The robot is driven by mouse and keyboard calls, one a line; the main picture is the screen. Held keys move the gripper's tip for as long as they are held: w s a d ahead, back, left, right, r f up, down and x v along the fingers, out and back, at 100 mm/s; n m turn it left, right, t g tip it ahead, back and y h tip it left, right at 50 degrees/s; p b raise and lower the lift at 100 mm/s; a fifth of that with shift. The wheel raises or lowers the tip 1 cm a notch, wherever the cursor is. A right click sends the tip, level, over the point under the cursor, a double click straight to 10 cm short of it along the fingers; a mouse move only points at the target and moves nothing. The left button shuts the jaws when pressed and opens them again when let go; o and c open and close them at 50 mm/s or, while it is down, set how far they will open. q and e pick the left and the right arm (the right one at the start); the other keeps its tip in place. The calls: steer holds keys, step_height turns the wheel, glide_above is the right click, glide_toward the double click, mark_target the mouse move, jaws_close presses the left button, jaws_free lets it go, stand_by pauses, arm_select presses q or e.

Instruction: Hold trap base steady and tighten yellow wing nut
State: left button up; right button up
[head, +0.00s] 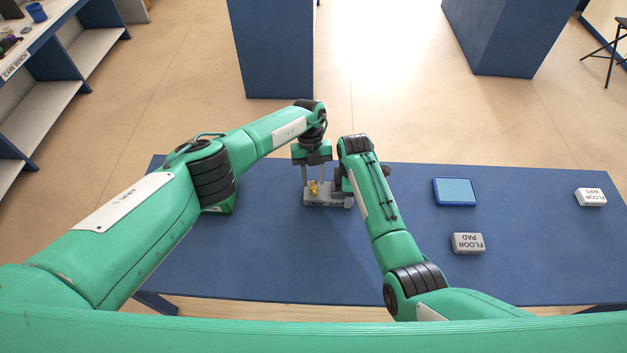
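The trap base (322,201), a grey block with dark lettering on its front, stands on the blue table. The small yellow wing nut (313,188) sits on top of it, left of its middle. My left gripper (316,182) points down over the base from behind. Its two grey fingers are apart, with the wing nut low in the gap between them; I see no finger touching the nut. My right gripper (347,187) is at the right end of the base, mostly hidden by its own arm. I cannot see its fingers clearly or tell whether it touches the base.
A green object (222,208) is partly hidden under my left arm. On the blue table (540,250) to the right are a blue tray (455,191), a floor pad block (467,243) and a floor wipe block (590,197). The table's right front is clear.

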mark_target(314, 184)
arm_select(q)
steer(key=v, duration=1)
steer(key=shift+r, duration=0.15)
steer(key=o, duration=0.5)
steer(key=shift+s, duration=0.1)
steer(key=shift+o, duration=1.1)
steer(key=shift+s+d+f, duration=0.1)
steer(key=shift+s+f, duration=0.05)
steer(key=shift+f, duration=0.2)
steer(key=s+f+n, duration=0.1)
steer(key=n, duration=0.1)
steer(key=s+f+n, duration=0.1)
steer(key=s+f+n+t+h, duration=0.1)
steer(key=n, duration=0.1)
steer(key=shift+s+d+f+n, duration=0.1)
steer(key=shift+s+d+n, duration=0.2)
steer(key=shift+s+d, duration=0.1)
steer(key=shift+s+f+n+h, duration=0.1)
steer(key=shift+s+n+h, duration=0.15)
steer(key=shift+n, duration=0.45)
steer(key=s+a+r+n+t+h, duration=0.15)
steer(key=a+r+n+t, duration=0.3)
steer(key=n, duration=0.65)
steer(key=shift+h, duration=0.3)
steer(key=x, duration=1.2)
steer(key=shift+a+f, duration=0.3)
